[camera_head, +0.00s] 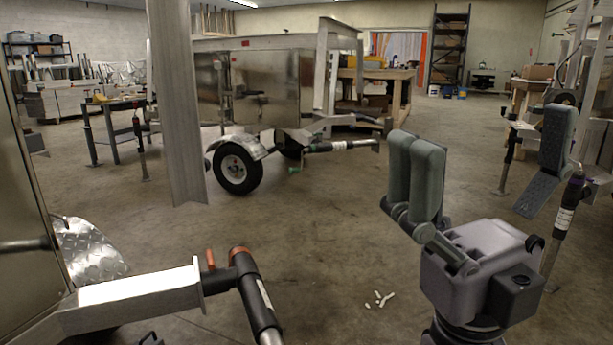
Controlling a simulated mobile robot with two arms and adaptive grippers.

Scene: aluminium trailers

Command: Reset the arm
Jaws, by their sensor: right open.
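My right gripper (485,165) stands at the lower right of the head view, fingers pointing up. Two grey fingers are on its left side and one is on its right, spread wide with nothing between them. It is open and empty, held above the concrete floor. The lower part of my right arm is cut off by the bottom edge. My left gripper is not in view.
A metal trailer drawbar (140,298) with a jack (255,295) fills the lower left. A metal beam (175,100) hangs in front. A wheeled trailer (265,90) and a workbench (390,85) stand behind. Small white pieces (380,299) lie on the open floor.

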